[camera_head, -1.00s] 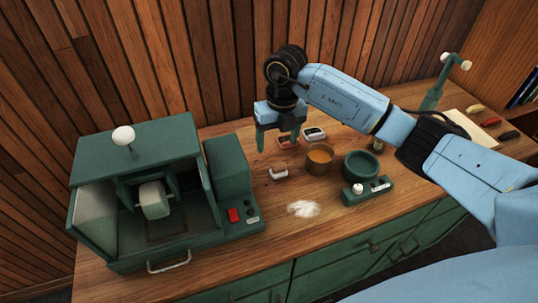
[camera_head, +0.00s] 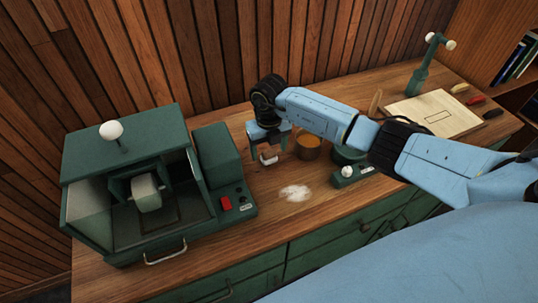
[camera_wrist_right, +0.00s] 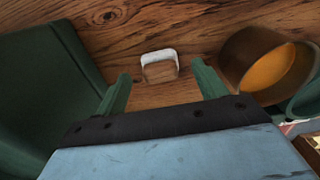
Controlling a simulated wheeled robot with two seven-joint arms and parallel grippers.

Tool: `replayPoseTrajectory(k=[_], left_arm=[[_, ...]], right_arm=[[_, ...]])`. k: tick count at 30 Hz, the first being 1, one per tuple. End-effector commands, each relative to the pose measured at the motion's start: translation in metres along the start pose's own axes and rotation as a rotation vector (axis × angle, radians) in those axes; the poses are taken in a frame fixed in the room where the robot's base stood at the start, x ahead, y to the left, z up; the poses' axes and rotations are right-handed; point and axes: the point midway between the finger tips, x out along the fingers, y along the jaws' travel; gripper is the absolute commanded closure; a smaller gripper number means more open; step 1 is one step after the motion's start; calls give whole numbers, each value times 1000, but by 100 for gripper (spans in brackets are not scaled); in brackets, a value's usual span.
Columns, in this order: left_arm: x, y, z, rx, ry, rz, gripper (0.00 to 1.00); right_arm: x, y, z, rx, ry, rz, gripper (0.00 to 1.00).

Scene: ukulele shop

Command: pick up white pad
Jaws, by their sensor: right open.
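The white pad (camera_head: 269,159) is a small white piece with a light brown block on it. It lies on the wooden counter, and in the right wrist view the pad (camera_wrist_right: 159,55) is just ahead of the fingertips, about midway between them. My right gripper (camera_head: 268,147) is low over the pad, pointing down. In the wrist view its green fingers (camera_wrist_right: 160,74) are spread apart with nothing held between them. My left gripper is not in view.
A green machine (camera_head: 218,160) stands close left of the gripper. A brown cup with orange contents (camera_head: 308,148) is close right, with a green bowl (camera_head: 345,155) partly behind my arm. White powder (camera_head: 295,193) lies in front on bare counter (camera_head: 262,213).

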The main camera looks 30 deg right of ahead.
Motion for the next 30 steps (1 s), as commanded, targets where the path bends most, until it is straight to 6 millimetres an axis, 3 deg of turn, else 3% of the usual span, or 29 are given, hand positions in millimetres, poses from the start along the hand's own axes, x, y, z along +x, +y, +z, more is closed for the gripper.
replayPoseTrajectory(k=[4, 11, 22, 30], left_arm=[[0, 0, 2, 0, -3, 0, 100], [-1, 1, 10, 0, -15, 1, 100], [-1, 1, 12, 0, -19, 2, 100], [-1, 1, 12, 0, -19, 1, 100]], right_arm=[[16, 0, -1, 0, 2, 0, 29], [17, 0, -1, 0, 1, 0, 29], [17, 0, 0, 0, 0, 0, 75], [14, 0, 0, 0, -1, 0, 77]])
